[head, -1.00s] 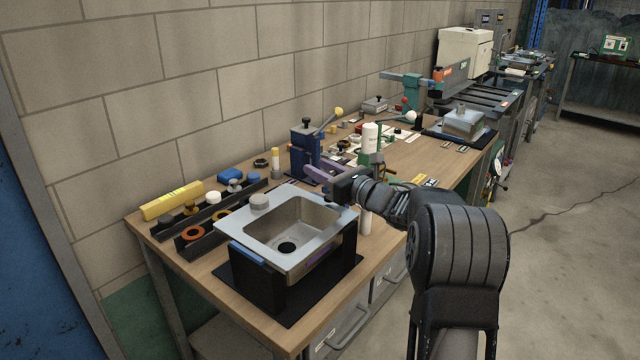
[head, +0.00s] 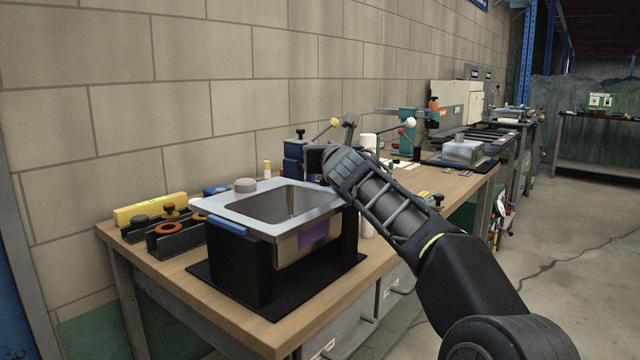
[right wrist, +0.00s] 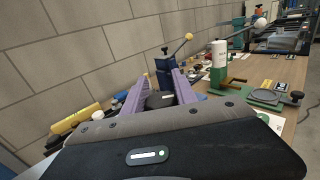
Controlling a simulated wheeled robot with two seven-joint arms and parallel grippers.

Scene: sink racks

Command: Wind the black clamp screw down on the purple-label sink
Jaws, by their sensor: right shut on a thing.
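The steel sink (head: 225,207) sits on a black stand, with a purple label (head: 314,233) on its front side. My right gripper (head: 316,160) is above the sink's back right corner; its fingers are mostly hidden in the head view. In the right wrist view, its two purple fingers (right wrist: 158,84) are shut on a black knob-like piece (right wrist: 160,100), seemingly the clamp screw's. The screw's shaft and its contact with the sink are hidden. My left gripper is not in view.
A grey round knob (head: 245,185) sits on the sink's back left rim. Black trays (head: 175,240) with rings and a yellow block (head: 150,208) lie left.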

